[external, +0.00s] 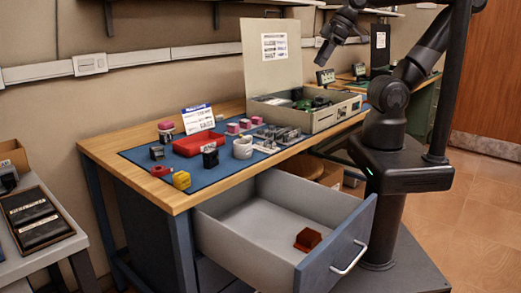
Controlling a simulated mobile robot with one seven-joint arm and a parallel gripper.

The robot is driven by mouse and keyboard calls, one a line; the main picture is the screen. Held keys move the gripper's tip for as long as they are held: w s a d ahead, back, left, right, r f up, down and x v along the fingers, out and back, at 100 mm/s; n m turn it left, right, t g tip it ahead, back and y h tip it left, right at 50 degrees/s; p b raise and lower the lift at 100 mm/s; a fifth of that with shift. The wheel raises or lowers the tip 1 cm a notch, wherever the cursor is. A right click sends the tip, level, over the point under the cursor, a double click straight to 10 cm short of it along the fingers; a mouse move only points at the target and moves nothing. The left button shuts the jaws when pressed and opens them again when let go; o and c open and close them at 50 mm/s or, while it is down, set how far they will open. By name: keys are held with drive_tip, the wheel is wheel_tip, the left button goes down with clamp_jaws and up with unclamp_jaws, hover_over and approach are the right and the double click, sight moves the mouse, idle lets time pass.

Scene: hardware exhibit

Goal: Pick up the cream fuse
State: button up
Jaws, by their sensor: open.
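My gripper (326,55) is raised in the air above the open instrument case at the back right of the workbench, pointing down and empty. It is open and well apart from everything on the bench. No thing is clearly a cream fuse at this size. A small off-white, round-sided piece (243,148) stands on the blue mat near the bench's front edge; I cannot tell whether it is the fuse or a cup. It is below and left of my gripper.
The blue mat (224,137) also holds a red tray (199,143), a yellow block (181,180), a black block (210,158) and several small parts. The case (325,117) has its lid up. An open drawer (240,222) with a red-brown block (307,240) juts out in front.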

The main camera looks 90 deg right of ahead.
drive_tip(key=w+d+r+n+g+h, duration=0.1)
drive_tip(key=w+d+r, duration=0.15)
drive_tip(key=w, duration=0.45)
drive_tip(key=w+d+r+n+g, duration=0.1)
drive_tip(key=w+d, duration=0.3)
drive_tip(key=w, duration=0.3)
drive_tip(key=n+g+y, duration=0.1)
drive_tip(key=n+g, duration=0.3)
drive_tip(key=n, duration=0.1)
hover_over(217, 116)
wheel_tip(217, 116, down, 22)
drive_tip(key=f, duration=1)
drive_tip(key=shift+d, duration=0.4)
clamp_jaws()
